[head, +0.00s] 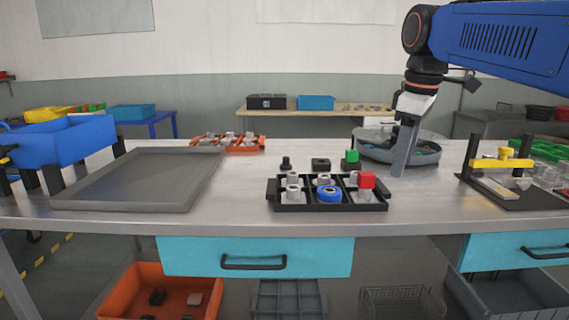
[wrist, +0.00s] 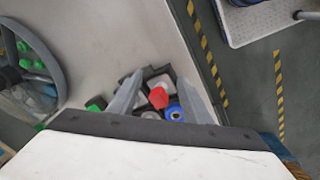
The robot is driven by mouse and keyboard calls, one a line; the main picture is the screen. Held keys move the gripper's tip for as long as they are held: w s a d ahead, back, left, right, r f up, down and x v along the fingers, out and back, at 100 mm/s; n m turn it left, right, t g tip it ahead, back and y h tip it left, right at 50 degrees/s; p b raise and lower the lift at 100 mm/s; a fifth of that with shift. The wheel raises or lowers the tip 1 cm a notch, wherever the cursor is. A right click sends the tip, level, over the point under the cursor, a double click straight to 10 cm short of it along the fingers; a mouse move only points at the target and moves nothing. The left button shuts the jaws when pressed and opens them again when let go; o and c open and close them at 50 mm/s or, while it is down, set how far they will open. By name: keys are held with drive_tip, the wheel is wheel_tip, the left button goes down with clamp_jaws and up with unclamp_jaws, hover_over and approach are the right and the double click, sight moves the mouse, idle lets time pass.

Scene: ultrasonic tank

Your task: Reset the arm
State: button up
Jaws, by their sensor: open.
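My gripper (head: 403,148) hangs from my blue arm at the right of the head view, in front of the round grey basin. Its fingers point down over the tabletop, to the right of the black compartment tray (head: 333,207). In the wrist view the two fingers of my gripper (wrist: 166,93) stand apart with nothing held between them. Beyond them the tray's contents show, with a red block (wrist: 158,98) and a blue round part (wrist: 174,112). The tray holds several metal parts, a blue ring (head: 329,194) and a red block (head: 367,180).
The round grey basin (head: 428,155) stands behind my gripper. A black fixture with a yellow bar (head: 501,163) is at the right. Small black blocks, one with a green cube (head: 352,156), stand behind the tray. A flat grey tray (head: 140,180) lies at left. Tabletop between them is clear.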

drive_tip(key=s+d+f+m+t, duration=0.1)
drive_tip(key=s+f+m, duration=0.4)
drive_tip(key=s+f, duration=0.5)
drive_tip(key=s+d+f+m+t, duration=0.1)
drive_tip(key=s+f+m, duration=0.4)
drive_tip(key=s+f, duration=0.5)
wheel_tip(320, 180, down, 8)
drive_tip(key=shift+s+d+r+m+t, duration=0.1)
drive_tip(key=shift+s+d+m+t, duration=0.25)
drive_tip(key=shift+d, duration=0.25)
